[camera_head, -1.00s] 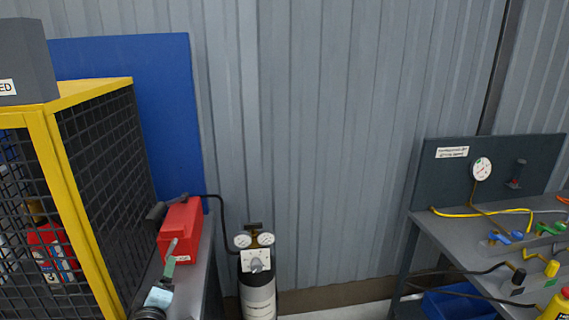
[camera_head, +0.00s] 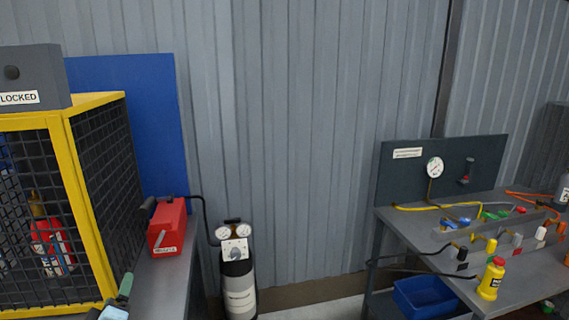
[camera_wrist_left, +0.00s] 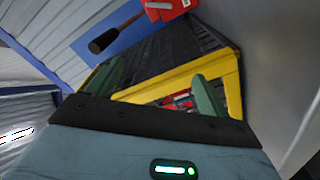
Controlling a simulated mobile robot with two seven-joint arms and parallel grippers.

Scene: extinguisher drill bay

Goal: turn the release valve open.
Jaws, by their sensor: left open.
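Several small valves with coloured handles sit on the right workbench (camera_head: 395,214), among them a blue one (camera_head: 447,224) and a yellow one (camera_head: 491,247). I cannot tell which is the release valve. A grey knob (camera_head: 235,254) shows on the front of the gauge cylinder (camera_head: 239,285). My left gripper (camera_head: 120,297) is at the bottom left, low beside the red box (camera_head: 167,227), far from the workbench valves. It is open and appears empty. A green finger (camera_wrist_left: 208,100) shows in the left wrist view. My right gripper is out of view.
A yellow-framed mesh cage (camera_head: 64,180) with a LOCKED box (camera_head: 35,78) and a red extinguisher (camera_head: 52,246) inside is at left. The red box rests on a grey bench (camera_head: 172,275). A gauge board (camera_head: 400,175) backs the workbench; a blue bin (camera_head: 428,298) sits below.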

